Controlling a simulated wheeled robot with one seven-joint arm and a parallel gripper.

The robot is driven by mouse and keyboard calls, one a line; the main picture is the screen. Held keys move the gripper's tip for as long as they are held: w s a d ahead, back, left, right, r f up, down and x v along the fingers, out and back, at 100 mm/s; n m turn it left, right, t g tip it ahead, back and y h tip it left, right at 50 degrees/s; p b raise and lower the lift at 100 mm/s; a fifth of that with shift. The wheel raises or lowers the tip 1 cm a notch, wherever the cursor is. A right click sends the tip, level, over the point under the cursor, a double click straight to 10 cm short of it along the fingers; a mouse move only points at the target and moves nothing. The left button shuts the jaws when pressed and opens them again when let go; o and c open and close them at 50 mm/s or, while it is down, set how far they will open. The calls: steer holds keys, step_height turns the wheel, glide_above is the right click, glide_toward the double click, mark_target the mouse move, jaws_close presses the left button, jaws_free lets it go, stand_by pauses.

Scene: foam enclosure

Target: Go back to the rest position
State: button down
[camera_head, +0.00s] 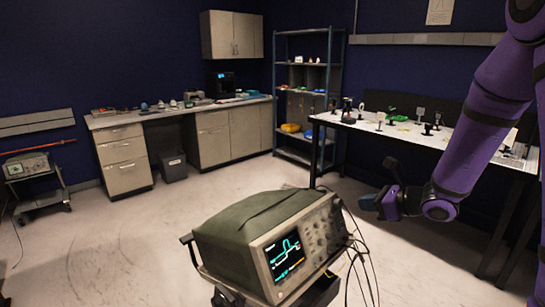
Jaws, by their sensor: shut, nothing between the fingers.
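My purple arm comes down from the upper right of the head view. It bends at a low joint, and my gripper (370,203) points left from there. The gripper is small and dark in the picture, and its fingers look closed with nothing held. It hangs in the air in front of the white-topped table, to the right of and a little higher in the picture than the oscilloscope. No object touches it.
An oscilloscope (262,240) with a lit screen stands on a cart in front, cables at its right. A white table (400,133) with small items is behind my arm. Grey cabinets (213,138), a shelf (308,85) and a bin (173,166) are farther back.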

steer(key=s+a+r+n+g, duration=0.3)
steer(key=s+a+r+n, duration=0.1)
steer(key=s+r+n, duration=0.25)
steer(key=s+a+r+n+g, duration=0.3)
steer(key=s+r+n, duration=0.3)
steer(key=s+n, duration=0.2)
steer(key=s+d+r+n+t+h, duration=0.1)
steer(key=s+d+r+n+h, duration=0.2)
steer(key=s+n, duration=0.3)
steer(key=s+d+r+n+h, duration=0.3)
steer(key=s+n+h, duration=0.3)
steer(key=s, duration=0.3)
steer(key=shift+s+d+r+t, duration=0.3)
steer(key=shift+s+d+t, duration=0.1)
steer(key=shift+d, duration=0.15)
